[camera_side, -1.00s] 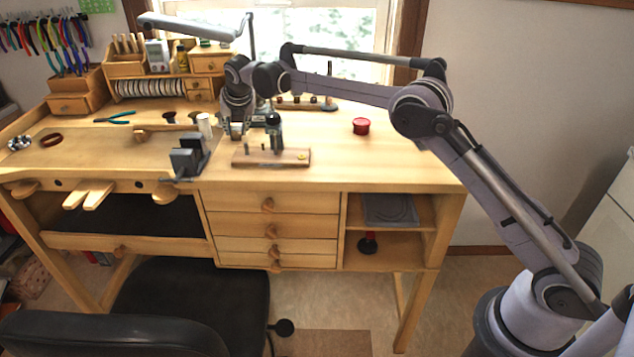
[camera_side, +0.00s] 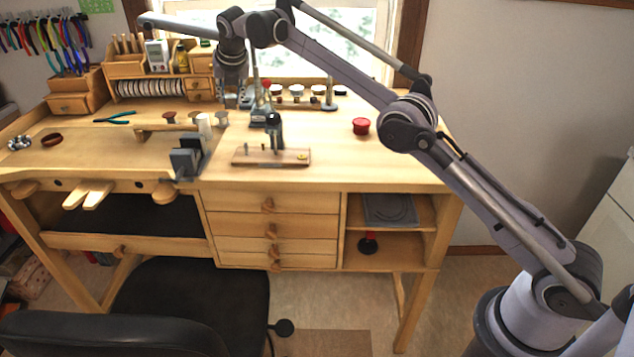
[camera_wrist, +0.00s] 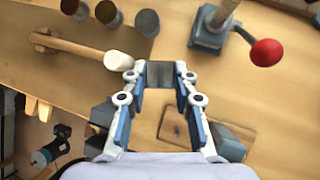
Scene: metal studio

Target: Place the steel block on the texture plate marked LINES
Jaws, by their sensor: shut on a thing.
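My gripper (camera_wrist: 160,78) is shut on the steel block (camera_wrist: 160,75), a small grey piece held between the two fingertips in the wrist view. In the side view my gripper (camera_side: 231,100) hangs over the back middle of the bench, and the block is too small there to make out surely. The gripper appears raised clear of the bench top. I cannot make out the texture plate or any LINES marking in either view.
A white-headed mallet (camera_wrist: 117,61) lies beside the gripper, near several round pots (camera_wrist: 147,22). A tool with a red knob (camera_wrist: 267,52) stands upright. A vise (camera_side: 187,158) and a wooden board with a dark tool (camera_side: 270,156) are in front.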

